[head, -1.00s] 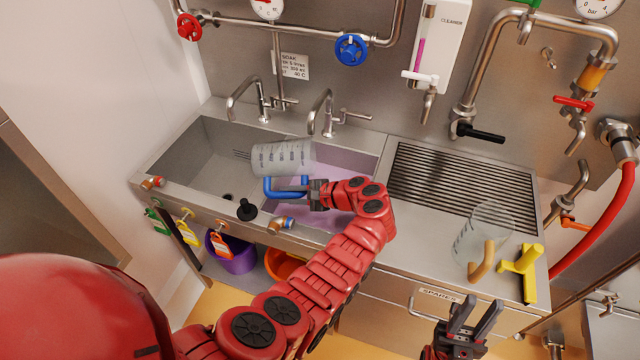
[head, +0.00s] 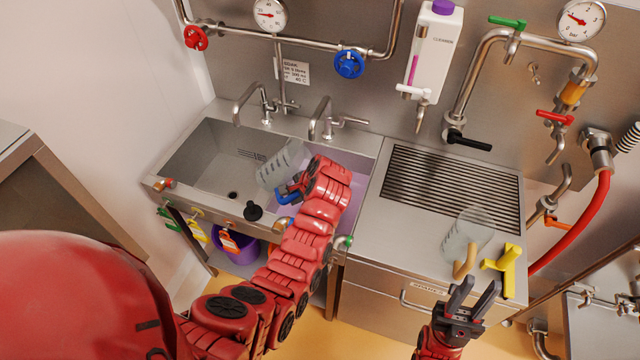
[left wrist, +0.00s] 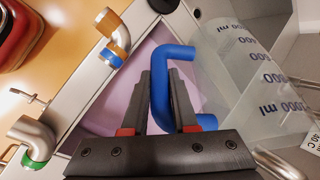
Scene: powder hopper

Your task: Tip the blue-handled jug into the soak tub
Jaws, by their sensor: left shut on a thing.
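The clear measuring jug (head: 277,166) with the blue handle (head: 287,198) hangs tilted above the sink, near the divider between the plain left basin and the soak tub. My left gripper (head: 291,187) is shut on the blue handle; the left wrist view shows the handle (left wrist: 176,55) between its fingers (left wrist: 160,100). The jug's graduated wall (left wrist: 250,75) shows there too; I cannot tell whether it holds anything. The soak tub (head: 358,185), the right basin, has lilac liquid in it, partly hidden by my left arm. My right gripper (head: 477,290) is open and empty at the counter's front.
A second clear jug (head: 467,236) with a tan handle stands on the right counter beside a yellow valve-like piece (head: 501,263). A ribbed drainer (head: 450,190) lies behind them. Two taps (head: 322,118) rise behind the basins. A black plug knob (head: 253,211) sits on the front rim.

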